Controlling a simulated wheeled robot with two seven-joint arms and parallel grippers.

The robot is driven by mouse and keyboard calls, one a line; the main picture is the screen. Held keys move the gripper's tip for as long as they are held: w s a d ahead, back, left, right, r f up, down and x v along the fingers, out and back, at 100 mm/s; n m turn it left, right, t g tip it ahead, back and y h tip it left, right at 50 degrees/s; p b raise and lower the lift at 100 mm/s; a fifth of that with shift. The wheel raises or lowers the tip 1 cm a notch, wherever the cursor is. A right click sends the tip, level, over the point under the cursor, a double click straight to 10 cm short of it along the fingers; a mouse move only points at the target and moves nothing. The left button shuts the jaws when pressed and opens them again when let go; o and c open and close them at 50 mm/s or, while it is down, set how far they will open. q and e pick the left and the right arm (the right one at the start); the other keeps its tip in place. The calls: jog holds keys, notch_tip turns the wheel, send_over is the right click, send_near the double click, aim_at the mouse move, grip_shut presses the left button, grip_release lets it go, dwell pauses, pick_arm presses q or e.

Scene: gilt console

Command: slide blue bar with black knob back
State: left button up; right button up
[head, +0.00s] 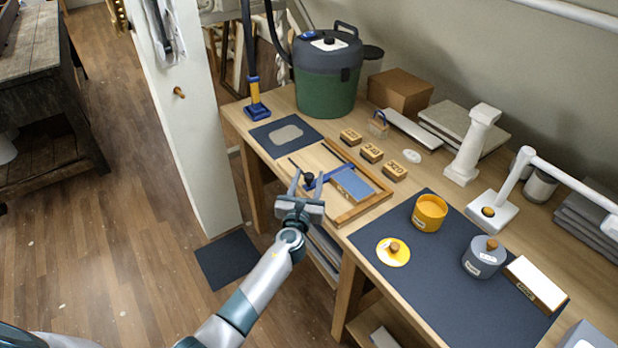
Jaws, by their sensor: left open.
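The blue bar (331,174) lies across a wooden frame (362,207) on the bench. Its round black knob (309,177) is at the bar's left end, near the bench's front edge. A blue-grey block (352,185) lies inside the frame, right of the bar. My left gripper (307,182) is open, its two fingers pointing away from me, one on each side of the knob. I cannot tell whether a finger touches the knob. My right gripper is not in view.
Several numbered wooden blocks (371,153) stand behind the frame. A dark mat (457,283) at right holds a yellow pot (429,213), its yellow lid (393,252) and a grey lidded pot (484,257). A green vacuum (326,92) stands at the back. A white post (179,120) rises at left.

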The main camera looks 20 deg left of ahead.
pick_arm(q)
jog(key=shift+w, duration=0.35)
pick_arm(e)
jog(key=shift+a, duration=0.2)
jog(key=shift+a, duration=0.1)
